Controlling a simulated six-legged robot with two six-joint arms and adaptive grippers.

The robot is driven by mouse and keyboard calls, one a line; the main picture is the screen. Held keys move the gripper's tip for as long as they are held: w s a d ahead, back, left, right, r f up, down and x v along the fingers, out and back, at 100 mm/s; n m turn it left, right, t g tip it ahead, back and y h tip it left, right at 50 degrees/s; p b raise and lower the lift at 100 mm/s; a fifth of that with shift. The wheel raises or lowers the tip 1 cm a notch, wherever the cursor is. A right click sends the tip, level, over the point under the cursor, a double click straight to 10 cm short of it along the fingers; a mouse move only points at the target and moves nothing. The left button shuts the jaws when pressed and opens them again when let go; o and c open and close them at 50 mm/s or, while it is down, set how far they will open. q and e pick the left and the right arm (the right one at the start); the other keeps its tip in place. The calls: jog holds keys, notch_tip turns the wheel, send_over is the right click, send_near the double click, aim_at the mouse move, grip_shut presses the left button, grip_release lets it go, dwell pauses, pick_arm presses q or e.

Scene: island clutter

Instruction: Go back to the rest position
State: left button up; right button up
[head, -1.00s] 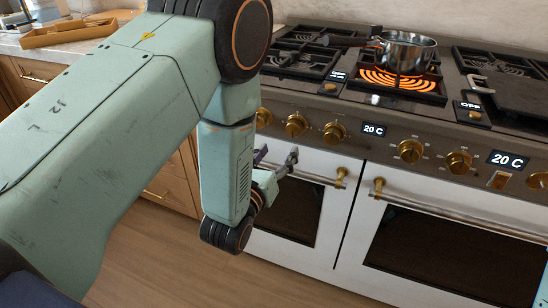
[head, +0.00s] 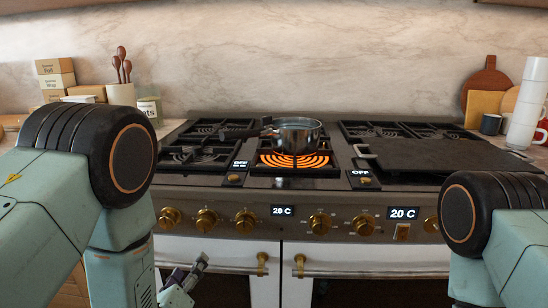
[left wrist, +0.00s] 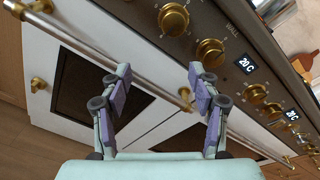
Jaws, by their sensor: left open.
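My left gripper (left wrist: 158,82) is open and empty in the left wrist view, with its two fingers apart in front of the white oven doors. In the head view the left gripper (head: 187,274) shows small at the bottom, below the stove knobs and partly hidden by the frame edge. My right arm shows at the right of the head view, but its gripper is out of the picture.
A metal pot (head: 297,135) stands on a glowing orange burner (head: 293,161) of the stove. White stacked cups (head: 526,110) stand at the right, and boxes (head: 56,80) at the left.

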pick_arm(q)
jog(key=s+a+f+n+g, duration=0.2)
jog(key=s+f+n+g, duration=0.7)
jog(key=s+f+n, duration=0.75)
jog(key=s+f+n+g, duration=0.2)
jog(key=s+n+g, duration=0.2)
jog(key=s, duration=0.5)
jog(key=s+a+f+n+g, duration=0.1)
jog(key=s+f+n+g, duration=0.2)
jog(key=s+n, duration=0.5)
jog(key=shift+s+n+g+y, duration=0.3)
jog(key=shift+s+n+g, duration=0.1)
jog(key=shift+s, duration=0.4)
